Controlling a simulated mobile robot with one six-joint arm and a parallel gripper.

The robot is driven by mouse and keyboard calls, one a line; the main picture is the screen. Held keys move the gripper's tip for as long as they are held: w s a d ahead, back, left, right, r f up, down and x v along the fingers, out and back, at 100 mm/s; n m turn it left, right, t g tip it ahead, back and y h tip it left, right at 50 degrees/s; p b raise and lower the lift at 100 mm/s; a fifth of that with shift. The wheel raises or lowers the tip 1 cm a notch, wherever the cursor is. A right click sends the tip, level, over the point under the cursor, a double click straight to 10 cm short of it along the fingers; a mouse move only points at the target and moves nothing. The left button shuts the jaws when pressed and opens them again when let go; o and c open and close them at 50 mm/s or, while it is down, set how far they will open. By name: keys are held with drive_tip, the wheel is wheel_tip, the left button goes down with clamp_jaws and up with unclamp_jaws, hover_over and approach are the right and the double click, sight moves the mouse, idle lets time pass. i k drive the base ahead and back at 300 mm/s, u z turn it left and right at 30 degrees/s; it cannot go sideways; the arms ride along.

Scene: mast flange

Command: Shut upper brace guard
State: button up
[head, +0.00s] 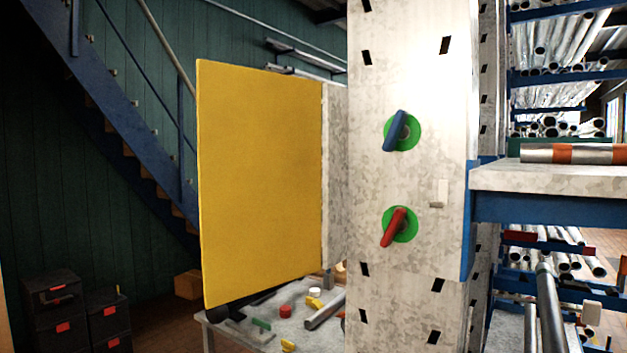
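A large flat yellow panel (260,185), which looks like the guard, stands open on the left side of the pale mast (415,320). Its right edge meets a grey strip (335,170) beside the mast, and the panel reaches out to the left. The mast's front face is uncovered. It carries a blue handle (394,131) on a green disc above and a red handle (393,228) on a green disc below. Both handles are tilted, with their tops to the right. A small pale block (441,193) sits right of the handles. My gripper is not in view.
A table (250,335) with small coloured parts and a tube stands below the panel. A pale shelf (550,179) on a blue bracket juts out right of the mast, with racks of pipes behind. Dark drawer boxes (55,305) and a blue staircase (130,150) are at left.

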sight(259, 132)
drive_tip(key=z, duration=3.15)
drive_tip(key=k, duration=2.6)
drive_tip(key=u, duration=1.3)
drive_tip(key=i, duration=1)
drive_tip(key=u, duration=0.1)
